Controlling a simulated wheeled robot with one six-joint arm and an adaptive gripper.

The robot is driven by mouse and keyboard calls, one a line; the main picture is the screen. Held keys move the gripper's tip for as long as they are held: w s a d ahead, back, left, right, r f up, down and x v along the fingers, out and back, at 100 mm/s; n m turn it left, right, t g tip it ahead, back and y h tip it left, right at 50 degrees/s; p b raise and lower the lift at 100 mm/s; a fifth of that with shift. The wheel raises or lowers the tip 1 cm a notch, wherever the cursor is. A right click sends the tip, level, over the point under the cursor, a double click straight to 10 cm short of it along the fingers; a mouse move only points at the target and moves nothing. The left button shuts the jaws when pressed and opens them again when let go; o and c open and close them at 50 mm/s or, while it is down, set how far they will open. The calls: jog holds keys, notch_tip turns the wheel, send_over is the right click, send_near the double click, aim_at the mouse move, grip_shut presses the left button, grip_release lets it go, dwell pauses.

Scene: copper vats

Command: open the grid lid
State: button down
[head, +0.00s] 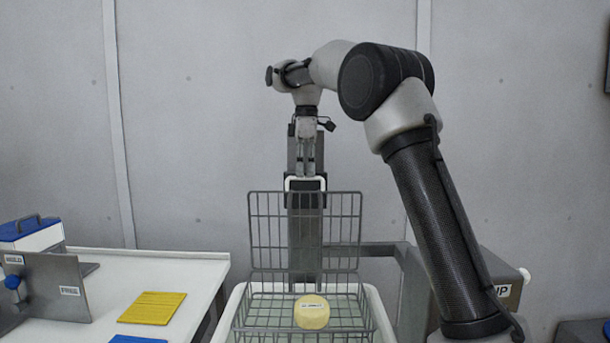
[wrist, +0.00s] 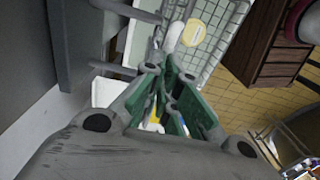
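The grid lid (head: 262,231) is a grey wire panel standing nearly upright at the back of the wire basket (head: 262,314). A white loop handle (head: 289,184) sits at its top edge; a white piece that looks like this handle (wrist: 173,37) shows just beyond my fingertips in the wrist view. My gripper (head: 306,172) points down at the middle of the handle, with its fingers close together and seemingly closed on it. In the wrist view my gripper (wrist: 160,70) shows green inner pads; the exact contact is partly hidden by the fingertips.
A labelled pale yellow round block (head: 312,312) lies in the basket; it also shows in the wrist view (wrist: 194,32). A white table (head: 190,270) at left holds a yellow mat (head: 152,308) and a metal panel (head: 57,285). A grey wall stands behind.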

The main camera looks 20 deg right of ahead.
jog(key=shift+g, duration=0.3)
jog(key=w+f, duration=0.1)
jog(key=w+d+f, duration=0.1)
jog(key=w, duration=0.1)
jog(key=w+f, duration=0.1)
jog(key=shift+w+d, duration=0.3)
jog(key=c, duration=1.5)
grip_release()
jog(key=shift+w, duration=0.1)
jog(key=shift+w+d+f, duration=0.1)
jog(key=shift+w+f, duration=0.1)
jog(key=shift+w, duration=0.05)
jog(key=shift+o, duration=0.4)
jog(key=shift+r, duration=0.15)
jog(key=shift+c, duration=0.3)
